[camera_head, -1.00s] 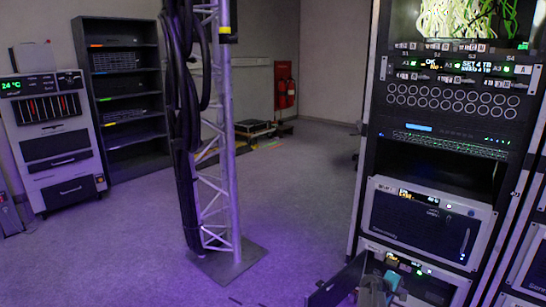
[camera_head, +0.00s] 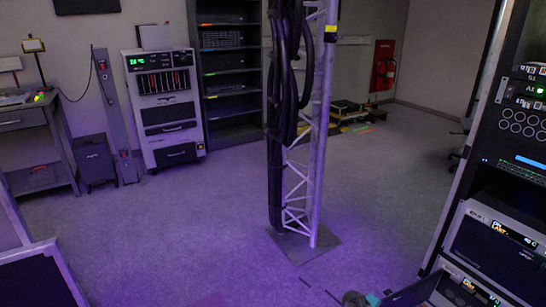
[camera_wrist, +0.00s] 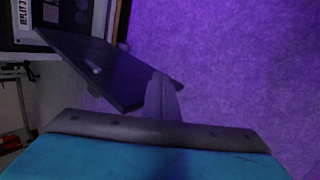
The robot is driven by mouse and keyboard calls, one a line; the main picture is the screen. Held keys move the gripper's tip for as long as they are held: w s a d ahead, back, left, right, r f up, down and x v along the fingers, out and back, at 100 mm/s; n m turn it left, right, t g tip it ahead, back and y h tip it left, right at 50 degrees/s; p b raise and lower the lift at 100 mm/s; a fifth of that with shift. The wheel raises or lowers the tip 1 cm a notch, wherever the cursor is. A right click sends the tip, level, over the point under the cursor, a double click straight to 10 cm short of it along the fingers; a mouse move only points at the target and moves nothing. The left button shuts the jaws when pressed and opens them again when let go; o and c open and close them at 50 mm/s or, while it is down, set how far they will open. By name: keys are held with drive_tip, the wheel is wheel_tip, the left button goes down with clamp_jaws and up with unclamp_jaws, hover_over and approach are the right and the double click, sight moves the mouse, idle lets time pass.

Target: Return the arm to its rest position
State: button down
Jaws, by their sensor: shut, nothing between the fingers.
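My gripper (camera_wrist: 163,88) shows in the wrist view with its grey fingers together and nothing between them. It points out over the purple-lit floor. A dark flat panel (camera_wrist: 105,65) lies just beyond and left of the fingers in that view; I cannot tell the exact gap. In the head view a small grey and teal part (camera_head: 358,298), probably my arm, shows at the bottom edge, left of the dark panel (camera_head: 415,292). The rest of the arm is out of frame there.
An equipment rack (camera_head: 475,225) stands at the right. A truss column (camera_head: 312,170) with black cables (camera_head: 275,150) rises from a floor plate. A white cabinet (camera_head: 165,110), shelves (camera_head: 232,90) and a workbench (camera_head: 35,150) stand behind. The floor between is largely clear.

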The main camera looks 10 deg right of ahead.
drive_tip(key=s+a+r+g+y+p, duration=0.1)
drive_tip(key=s+a+p, duration=0.3)
drive_tip(key=a, duration=0.6)
drive_tip(key=s+a+r+g+y+p, duration=0.15)
drive_tip(key=s+a+p, duration=0.3)
drive_tip(key=a, duration=0.45)
drive_tip(key=s+a+r+m+g+y+p, duration=0.2)
drive_tip(key=s+a+m+g+y, duration=0.2)
drive_tip(key=s+a, duration=1)
drive_tip(key=s+m, duration=0.1)
drive_tip(key=s, duration=0.2)
drive_tip(key=shift+s+a+r, duration=0.2)
drive_tip(key=shift+a+r, duration=0.15)
drive_tip(key=shift+y, duration=0.25)
